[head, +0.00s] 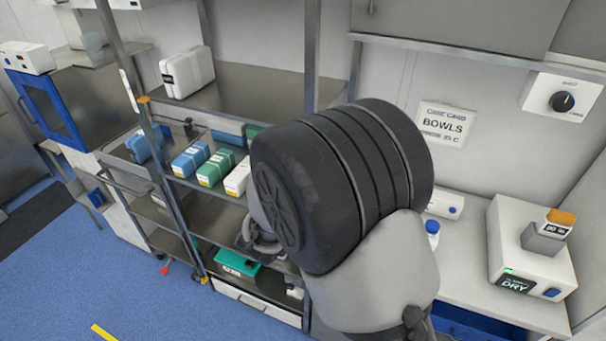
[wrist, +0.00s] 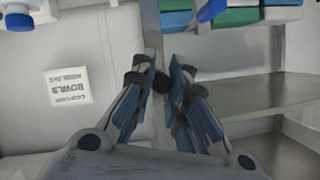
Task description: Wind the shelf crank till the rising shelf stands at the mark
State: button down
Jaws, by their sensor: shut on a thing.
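My gripper shows in the wrist view (wrist: 162,82), its fingers closed around a small dark round knob (wrist: 162,82), which looks like the crank's handle. The rest of the crank is hidden. In the head view my arm's large dark joint covers the crank and most of my gripper. A steel shelf (head: 192,187) with blue, green and white boxes stands left of my arm; I cannot tell for sure that it is the rising one. An orange piece (head: 143,100) and a pale strip (head: 129,91) sit on the rack's front left post; either may be the mark.
A teal bin (head: 237,263) sits low in the rack. A trolley (head: 150,209) stands to its left. A white dryer (head: 530,257) and a bottle (head: 432,233) stand on the right counter. Blue floor (head: 90,285) is open at front left.

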jog(key=shift+a+r+n+p, duration=0.1)
jog(key=shift+a+n+p, duration=0.15)
jog(key=shift+p, duration=0.35)
jog(key=c, duration=1.6)
grip_release()
jog(key=v, duration=1.2)
jog(key=shift+a, duration=0.15)
jog(key=shift+w, duration=0.1)
